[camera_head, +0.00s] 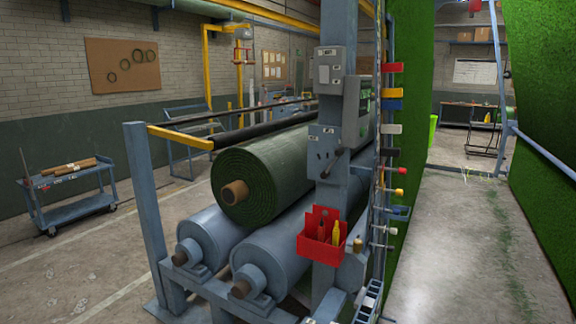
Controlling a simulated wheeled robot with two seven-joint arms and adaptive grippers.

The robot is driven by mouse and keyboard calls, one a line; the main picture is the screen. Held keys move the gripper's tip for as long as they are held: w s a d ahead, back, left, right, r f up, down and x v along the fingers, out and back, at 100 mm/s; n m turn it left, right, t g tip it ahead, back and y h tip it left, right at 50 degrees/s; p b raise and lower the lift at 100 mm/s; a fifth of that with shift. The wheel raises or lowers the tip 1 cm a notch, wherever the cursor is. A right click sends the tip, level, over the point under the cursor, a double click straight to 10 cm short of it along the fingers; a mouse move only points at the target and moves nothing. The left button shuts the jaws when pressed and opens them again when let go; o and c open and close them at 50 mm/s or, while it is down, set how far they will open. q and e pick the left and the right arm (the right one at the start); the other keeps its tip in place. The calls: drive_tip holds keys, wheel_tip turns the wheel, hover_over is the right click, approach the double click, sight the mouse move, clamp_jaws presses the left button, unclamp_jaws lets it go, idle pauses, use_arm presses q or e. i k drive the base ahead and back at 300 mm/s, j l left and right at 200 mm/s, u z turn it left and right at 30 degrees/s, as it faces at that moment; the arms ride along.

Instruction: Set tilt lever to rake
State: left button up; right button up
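A blue-grey post (341,100) stands in the middle of the view. A plate (323,143) on the post carries a small dark lever (331,161) with a rounded end; I cannot tell whether this is the tilt lever. Any markings by it, such as rake, are too small to read. A grey control box (357,108) with green on its face is fixed just above it. Neither of my grippers shows in this view.
A roll of green turf (270,165) rests on grey rollers (262,262) left of the post. A red bin (322,238) with tools hangs low on the post. A blue cart (78,185) stands at the left. Clear floor (462,240) runs along the right, between green turf sheets.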

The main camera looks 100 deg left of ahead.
sight(340, 152)
drive_tip(key=u, duration=3.25)
